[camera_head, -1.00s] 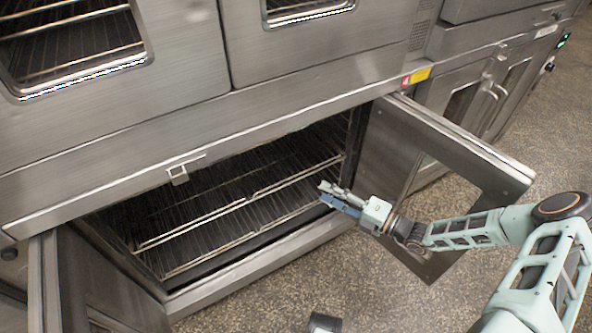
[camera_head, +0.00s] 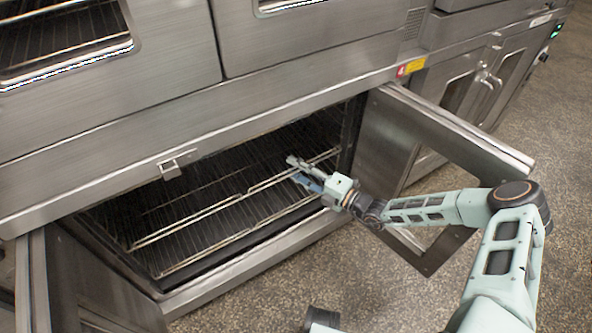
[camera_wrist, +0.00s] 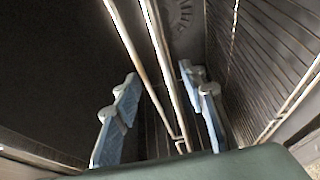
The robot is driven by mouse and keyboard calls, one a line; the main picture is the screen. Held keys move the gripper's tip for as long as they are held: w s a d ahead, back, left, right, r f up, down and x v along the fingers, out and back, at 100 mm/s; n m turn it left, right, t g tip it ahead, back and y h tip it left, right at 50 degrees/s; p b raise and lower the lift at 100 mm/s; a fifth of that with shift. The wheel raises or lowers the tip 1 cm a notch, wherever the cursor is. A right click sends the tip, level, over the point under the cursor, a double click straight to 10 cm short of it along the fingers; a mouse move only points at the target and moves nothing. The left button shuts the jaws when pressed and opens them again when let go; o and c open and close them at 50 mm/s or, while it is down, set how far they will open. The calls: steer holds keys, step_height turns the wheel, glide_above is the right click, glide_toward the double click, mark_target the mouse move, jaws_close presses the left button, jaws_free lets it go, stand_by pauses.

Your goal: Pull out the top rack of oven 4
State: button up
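The lower oven (camera_head: 270,240) stands with both its doors open. Inside it, the top rack (camera_head: 215,207) is a wire shelf with a pale front rail, and a second rail runs below it. My gripper (camera_head: 303,170) reaches into the right part of the opening, at the top rack's front rail. In the wrist view, the two blue fingers of my gripper (camera_wrist: 158,75) are apart. Pale rails of the top rack (camera_wrist: 150,40) run between them, with no clear sign of finger contact. The rack sits inside the oven.
The right door (camera_head: 455,135) stands open close beside my arm, and the left door (camera_head: 95,290) is open too. An upper oven (camera_head: 110,70) with closed doors is above. A red and yellow label (camera_head: 410,67) is on the frame. Speckled floor (camera_head: 390,285) in front is clear.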

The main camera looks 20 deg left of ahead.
steer(key=shift+c, duration=0.4)
jaws_close()
steer(key=s+d+p, duration=0.4)
steer(key=s+d, duration=1.4)
steer(key=d, duration=0.4)
steer(key=shift+s+p, duration=0.35)
steer(key=shift+s, duration=0.05)
steer(key=shift+r, duration=0.1)
steer(key=shift+o, duration=0.4)
jaws_free()
steer(key=v, duration=1.2)
